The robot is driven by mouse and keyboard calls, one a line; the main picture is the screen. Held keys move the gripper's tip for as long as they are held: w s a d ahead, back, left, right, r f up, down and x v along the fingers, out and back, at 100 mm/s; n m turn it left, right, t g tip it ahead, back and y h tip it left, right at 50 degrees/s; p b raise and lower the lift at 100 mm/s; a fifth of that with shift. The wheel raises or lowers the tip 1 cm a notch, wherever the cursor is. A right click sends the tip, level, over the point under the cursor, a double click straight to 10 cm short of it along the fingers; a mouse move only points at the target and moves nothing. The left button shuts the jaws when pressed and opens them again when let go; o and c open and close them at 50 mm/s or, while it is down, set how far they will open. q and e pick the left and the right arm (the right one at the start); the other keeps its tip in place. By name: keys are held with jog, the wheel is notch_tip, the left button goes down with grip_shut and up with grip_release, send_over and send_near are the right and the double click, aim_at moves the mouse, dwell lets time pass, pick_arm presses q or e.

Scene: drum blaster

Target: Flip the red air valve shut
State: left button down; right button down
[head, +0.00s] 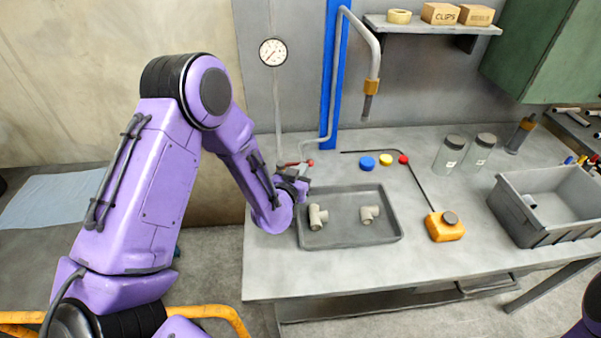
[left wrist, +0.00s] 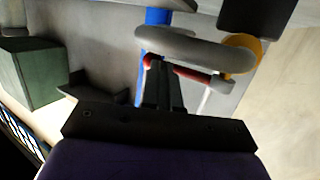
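The red air valve lever (head: 292,163) is at the left end of the bench, on the pipework below the gauge; its red ball end (head: 310,162) points right. My left gripper (head: 304,180) is right beside the lever, just in front of and below it. In the left wrist view the red lever (left wrist: 185,72) runs across just beyond the fingertips, with its red knob (left wrist: 148,60) by one tip. The left fingers (left wrist: 163,75) look close together, with nothing visible between them. I cannot tell whether they touch the lever. My right gripper is out of view.
A grey tray (head: 350,243) with two pipe fittings lies just in front of the left gripper. A bent pipe (head: 333,85) rises behind the valve near the gauge (head: 272,52). An orange box (head: 445,232) and a grey bin (head: 525,226) stand to the right.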

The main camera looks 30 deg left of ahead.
pick_arm(q)
jog(key=shift+w+r, duration=0.15)
dwell(0.3)
